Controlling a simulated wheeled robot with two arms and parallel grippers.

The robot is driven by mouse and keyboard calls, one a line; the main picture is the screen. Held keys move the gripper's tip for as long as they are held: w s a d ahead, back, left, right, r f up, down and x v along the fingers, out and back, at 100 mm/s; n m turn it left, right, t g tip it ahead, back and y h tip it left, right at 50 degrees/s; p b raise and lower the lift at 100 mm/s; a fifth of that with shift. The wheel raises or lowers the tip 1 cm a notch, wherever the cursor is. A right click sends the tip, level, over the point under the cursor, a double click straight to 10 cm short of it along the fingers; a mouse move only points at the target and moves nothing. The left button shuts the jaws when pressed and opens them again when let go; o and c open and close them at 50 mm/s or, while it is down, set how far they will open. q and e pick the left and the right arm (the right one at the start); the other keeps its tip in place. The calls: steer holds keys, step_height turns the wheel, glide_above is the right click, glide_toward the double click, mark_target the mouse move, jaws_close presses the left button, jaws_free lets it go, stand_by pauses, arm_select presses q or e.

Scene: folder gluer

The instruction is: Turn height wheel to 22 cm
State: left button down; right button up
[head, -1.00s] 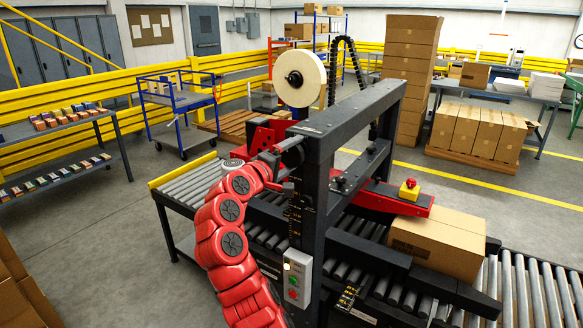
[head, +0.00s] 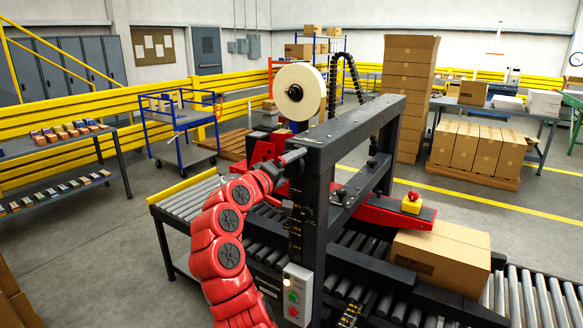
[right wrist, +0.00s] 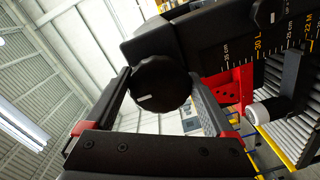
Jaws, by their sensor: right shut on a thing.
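The height wheel (right wrist: 160,83) is a round black knob with a small pale mark in the right wrist view. My right gripper (right wrist: 161,92) is shut on it, with one finger on each side. In the head view my right gripper (head: 288,160) is at the upper left of the machine's black frame (head: 345,130), and the wheel is not clearly visible there. A black scale (right wrist: 262,50) with yellow and white marks, 30 L and 22 M among them, runs beside a red bracket (right wrist: 228,88). I cannot tell the set height. My left gripper is not in view.
A cardboard box (head: 440,258) lies on the roller conveyor under the red arm with an emergency button (head: 411,203). A button panel (head: 297,293) is on the near post. A tape roll (head: 299,91) stands above the frame.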

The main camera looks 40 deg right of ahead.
steer(key=o, duration=1.1)
steer(key=shift+f, duration=0.1)
steer(key=b+v, duration=0.2)
steer(key=v, duration=1.5)
steer(key=shift+a, duration=0.2)
